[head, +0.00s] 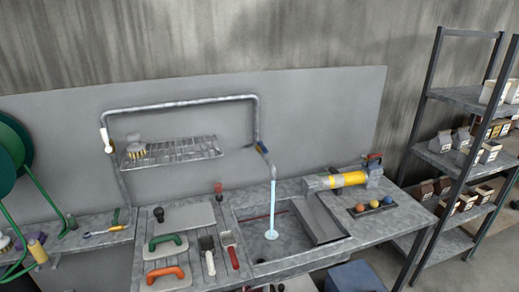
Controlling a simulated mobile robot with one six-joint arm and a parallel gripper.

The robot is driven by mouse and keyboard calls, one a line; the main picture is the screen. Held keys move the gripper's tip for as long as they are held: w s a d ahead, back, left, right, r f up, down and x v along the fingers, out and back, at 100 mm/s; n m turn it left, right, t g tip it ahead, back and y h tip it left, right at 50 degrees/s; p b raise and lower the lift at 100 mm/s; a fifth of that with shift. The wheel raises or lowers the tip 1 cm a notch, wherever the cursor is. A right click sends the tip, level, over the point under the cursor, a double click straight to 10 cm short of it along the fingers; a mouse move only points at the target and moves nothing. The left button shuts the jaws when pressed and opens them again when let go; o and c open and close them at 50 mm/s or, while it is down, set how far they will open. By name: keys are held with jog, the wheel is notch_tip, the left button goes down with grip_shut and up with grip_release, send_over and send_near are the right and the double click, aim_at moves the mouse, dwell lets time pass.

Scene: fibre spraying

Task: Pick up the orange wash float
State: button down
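The orange wash float (166,275) lies on the left part of the grey worktop, near its front edge. It has an orange handle above a pale, flat base. A similar float with a green handle (167,242) lies just behind it. My gripper is not in view, so its state and its place relative to the float do not show.
Further right is a sink (262,240) with running water (272,205). A wire rack (175,152) hangs above. Green tubing (42,200) stands at left, shelving (455,165) at right.

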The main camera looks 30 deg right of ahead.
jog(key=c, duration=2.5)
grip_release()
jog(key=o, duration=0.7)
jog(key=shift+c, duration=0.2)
